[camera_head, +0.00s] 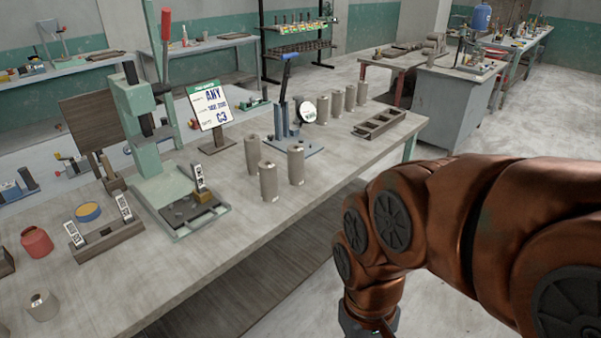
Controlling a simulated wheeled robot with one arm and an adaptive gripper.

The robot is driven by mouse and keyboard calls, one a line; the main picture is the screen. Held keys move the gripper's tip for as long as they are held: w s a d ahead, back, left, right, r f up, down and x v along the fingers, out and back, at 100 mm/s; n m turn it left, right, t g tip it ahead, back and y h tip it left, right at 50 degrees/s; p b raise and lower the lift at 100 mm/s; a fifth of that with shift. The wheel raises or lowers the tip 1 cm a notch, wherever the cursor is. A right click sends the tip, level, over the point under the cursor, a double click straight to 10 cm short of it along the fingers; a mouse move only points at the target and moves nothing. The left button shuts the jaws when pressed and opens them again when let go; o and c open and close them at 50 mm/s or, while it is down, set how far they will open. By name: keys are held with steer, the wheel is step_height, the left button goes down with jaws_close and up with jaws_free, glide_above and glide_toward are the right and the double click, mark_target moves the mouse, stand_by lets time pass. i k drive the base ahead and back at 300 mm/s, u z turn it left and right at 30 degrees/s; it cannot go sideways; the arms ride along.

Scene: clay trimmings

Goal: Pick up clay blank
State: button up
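Several grey-brown cylinders that look like clay blanks stand upright on the long workbench. Three are grouped near the middle: a front one (268,182), a right one (296,165) and a back one (253,155). A row of similar cylinders (336,104) stands farther back. A shorter grey cylinder (43,306) is at the bench's near left. I cannot tell which one the task means. My orange arm enters from the right and bends down in front of the bench. Its end runs out at the bottom edge, so my gripper's fingers are out of sight.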

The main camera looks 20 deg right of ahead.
mark_target(268, 167)
steer(key=z, duration=0.5)
steer(key=k, duration=0.25)
steer(key=u, duration=1.35)
steer(key=i, duration=0.7)
steer(key=u, duration=0.1)
